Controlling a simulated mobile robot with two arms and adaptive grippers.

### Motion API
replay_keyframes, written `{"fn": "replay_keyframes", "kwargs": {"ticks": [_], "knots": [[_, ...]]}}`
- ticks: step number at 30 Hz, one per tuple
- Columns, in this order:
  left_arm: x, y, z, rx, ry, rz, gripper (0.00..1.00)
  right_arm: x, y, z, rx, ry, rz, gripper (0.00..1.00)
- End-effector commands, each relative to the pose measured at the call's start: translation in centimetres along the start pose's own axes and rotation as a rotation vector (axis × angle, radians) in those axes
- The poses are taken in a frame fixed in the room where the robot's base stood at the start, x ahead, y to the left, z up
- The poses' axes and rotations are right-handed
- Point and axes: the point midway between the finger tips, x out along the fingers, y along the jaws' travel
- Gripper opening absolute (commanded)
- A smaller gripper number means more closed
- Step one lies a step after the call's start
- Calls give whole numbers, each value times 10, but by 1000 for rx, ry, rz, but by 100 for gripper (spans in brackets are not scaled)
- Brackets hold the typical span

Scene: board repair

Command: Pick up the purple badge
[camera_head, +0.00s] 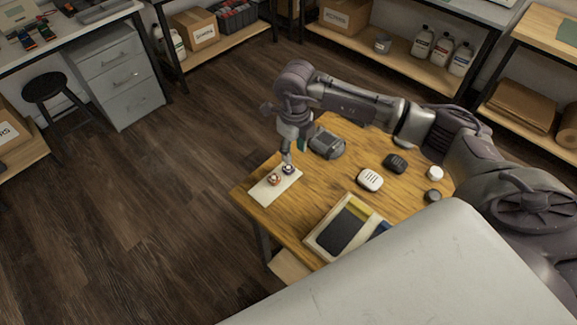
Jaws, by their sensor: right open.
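The purple badge (289,170) lies on a white rectangular sheet (263,192) near the wooden table's left corner. A reddish-orange badge (274,179) lies beside it to the left. My right gripper (287,158) points down directly above the purple badge, with its fingertips at or very close to it. The gripper is open; whether the fingers touch the badge is too small to tell. The gripper partly covers the badge's upper side. My left gripper is not in view.
The wooden table (340,180) also holds a dark grey device (327,143), a white oval item (370,180), a black item (395,163), small round pieces at right, and a framed tray (325,233) at the front. Shelves and a stool (44,87) stand farther back.

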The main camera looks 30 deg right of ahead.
Motion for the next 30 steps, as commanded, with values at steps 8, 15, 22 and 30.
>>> {"fn": "replay_keyframes", "kwargs": {"ticks": [8,15,22,30], "knots": [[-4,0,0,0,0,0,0,27,1,0,-1,1,3,46],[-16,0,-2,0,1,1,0,58,5,4,0,3,4,46],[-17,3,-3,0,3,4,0,77,4,5,-2,-2,3,46],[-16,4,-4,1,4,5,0,77,4,5,-2,-2,2,31]]}}
